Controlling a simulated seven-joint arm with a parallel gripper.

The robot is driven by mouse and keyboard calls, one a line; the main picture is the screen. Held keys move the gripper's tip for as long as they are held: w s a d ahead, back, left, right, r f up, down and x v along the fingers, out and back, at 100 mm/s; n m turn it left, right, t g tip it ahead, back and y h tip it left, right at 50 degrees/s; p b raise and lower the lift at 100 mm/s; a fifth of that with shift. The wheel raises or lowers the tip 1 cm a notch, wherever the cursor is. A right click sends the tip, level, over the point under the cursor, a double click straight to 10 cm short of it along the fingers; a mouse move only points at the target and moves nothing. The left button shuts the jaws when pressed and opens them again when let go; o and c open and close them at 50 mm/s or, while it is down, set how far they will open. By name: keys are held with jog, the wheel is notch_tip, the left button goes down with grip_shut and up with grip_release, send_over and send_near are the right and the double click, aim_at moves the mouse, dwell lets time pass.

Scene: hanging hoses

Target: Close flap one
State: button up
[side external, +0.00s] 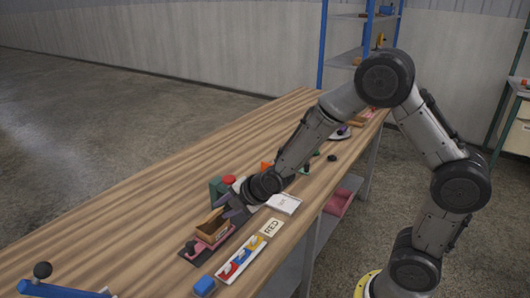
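A small open brown box (211,231) sits on a pink holder (198,247) on a dark mat (190,256), near the front of the wooden table. Its dark inside shows from above. I cannot make out which of its edges is flap one, or any flap clearly. My gripper (229,208) points down and left at the box's right and far side, very close to it. The fingers are small and dark here, so I cannot tell whether they touch the box or how far apart they are.
A white tray (229,272) with red, blue and yellow pieces, a card marked FEED (271,227) and a blue block (204,286) lie near the right edge. A green block (215,187) and red knob (229,180) stand behind my gripper.

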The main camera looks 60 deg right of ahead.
jog(key=s+r+m+t, duration=0.1)
jog(key=s+r+m, duration=0.5)
jog(key=r+m, duration=0.4)
jog(key=s+r+m+t, duration=0.1)
jog(key=s+r+m, duration=0.5)
jog(key=r+m, duration=0.4)
jog(key=shift+d+m+t, duration=0.3)
jog(key=shift+d+m, duration=0.1)
jog(key=shift+m, duration=0.2)
dwell(0.4)
